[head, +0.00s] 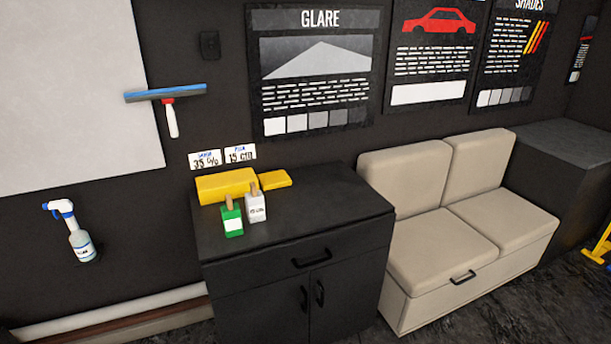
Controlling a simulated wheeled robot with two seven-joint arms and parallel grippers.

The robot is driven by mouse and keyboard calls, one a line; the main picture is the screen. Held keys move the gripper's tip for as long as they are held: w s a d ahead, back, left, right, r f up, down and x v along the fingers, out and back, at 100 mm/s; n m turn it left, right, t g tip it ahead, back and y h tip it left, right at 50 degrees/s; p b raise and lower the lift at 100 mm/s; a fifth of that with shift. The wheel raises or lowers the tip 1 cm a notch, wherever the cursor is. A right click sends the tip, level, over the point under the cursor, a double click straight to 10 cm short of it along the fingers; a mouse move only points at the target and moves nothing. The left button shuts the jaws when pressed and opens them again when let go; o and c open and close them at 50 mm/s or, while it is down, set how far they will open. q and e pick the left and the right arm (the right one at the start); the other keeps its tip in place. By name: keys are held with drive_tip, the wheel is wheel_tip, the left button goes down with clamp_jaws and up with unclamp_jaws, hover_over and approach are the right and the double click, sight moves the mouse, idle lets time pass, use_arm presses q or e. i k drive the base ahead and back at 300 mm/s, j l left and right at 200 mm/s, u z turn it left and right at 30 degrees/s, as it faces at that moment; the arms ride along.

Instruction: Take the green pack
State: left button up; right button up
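The green pack (232,222) stands upright on top of a dark cabinet (330,202), near its front left. It has a white label and a tan piece sticking out of its top. A white pack (256,209) of similar shape stands close on its right. A yellow block (226,186) lies just behind it. Neither of my grippers shows in the head view.
A smaller yellow piece (275,180) lies behind the white pack. The cabinet top's right half is clear. A beige sofa (455,225) stands right of the cabinet. A spray bottle (80,240) and a squeegee (168,105) are at the wall on the left.

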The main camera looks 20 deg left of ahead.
sight(231, 213)
drive_tip(key=u, duration=1.3)
